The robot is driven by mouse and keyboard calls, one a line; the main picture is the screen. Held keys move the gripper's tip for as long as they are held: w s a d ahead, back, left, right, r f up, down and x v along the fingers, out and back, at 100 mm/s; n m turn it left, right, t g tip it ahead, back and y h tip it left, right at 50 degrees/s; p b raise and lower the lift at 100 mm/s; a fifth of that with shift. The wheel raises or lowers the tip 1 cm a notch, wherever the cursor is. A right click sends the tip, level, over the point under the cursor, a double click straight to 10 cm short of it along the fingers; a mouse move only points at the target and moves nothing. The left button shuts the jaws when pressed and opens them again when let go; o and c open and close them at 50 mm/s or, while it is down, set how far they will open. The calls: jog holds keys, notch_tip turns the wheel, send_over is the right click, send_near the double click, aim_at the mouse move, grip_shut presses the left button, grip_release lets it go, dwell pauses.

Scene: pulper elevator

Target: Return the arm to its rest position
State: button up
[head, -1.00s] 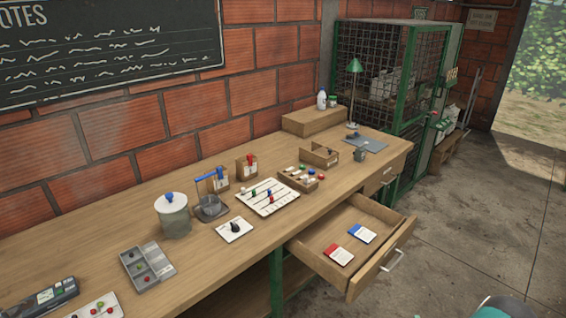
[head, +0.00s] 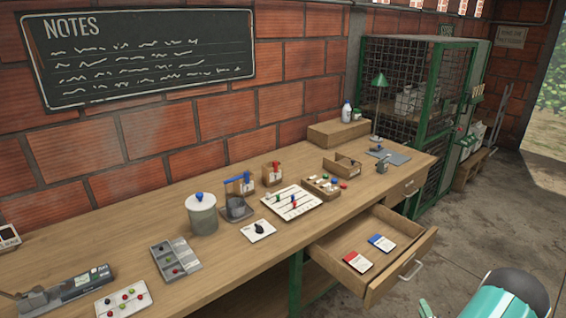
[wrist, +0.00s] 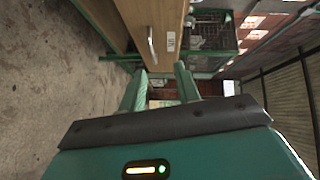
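My gripper shows in the wrist view (wrist: 160,84), its two teal fingers apart with nothing between them. The picture there is turned on its side, with a wooden drawer front and its metal handle (wrist: 151,45) beyond the fingers. In the head view a rounded teal and black part of my arm (head: 510,292) shows at the lower right, to the right of the open drawer (head: 345,284).
The open drawer juts from the workbench (head: 112,255) and holds a red card (head: 357,261) and a blue card (head: 382,243). Jars, trays and small parts stand on the bench. A green mesh cage (head: 408,85) stands behind. The concrete floor (head: 500,215) at right is clear.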

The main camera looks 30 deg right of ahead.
jog(key=w+r+n+g+y, duration=0.15)
jog(key=w+r+n, duration=0.25)
jog(key=w+r, duration=0.5)
jog(key=w+a+r+n+g+y, duration=0.1)
jog(key=w+a+r+n+g, duration=0.35)
jog(key=w+a+r, duration=0.85)
jog(key=a+r+n+y, duration=0.1)
jog(key=a+r+n, duration=0.2)
jog(key=a+r, duration=0.35)
jog(key=a+r+n+y, duration=0.1)
jog(key=a+r+n, duration=0.15)
jog(key=a, duration=0.65)
jog(key=a+r+n+y, duration=0.1)
jog(key=a+r+n, duration=0.2)
jog(key=a+r, duration=0.4)
jog(key=s+a+n+g+y, duration=0.1)
jog(key=s+a+n+y, duration=0.1)
jog(key=s+a, duration=0.4)
jog(key=s+a+n+g+y, duration=0.1)
jog(key=s+a+n, duration=0.3)
jog(key=a, duration=1)
jog(key=s+y, duration=0.1)
jog(key=s, duration=0.2)
jog(key=shift+s+r, duration=0.3)
jog(key=shift+r, duration=0.1)
jog(key=shift+d, duration=0.2)
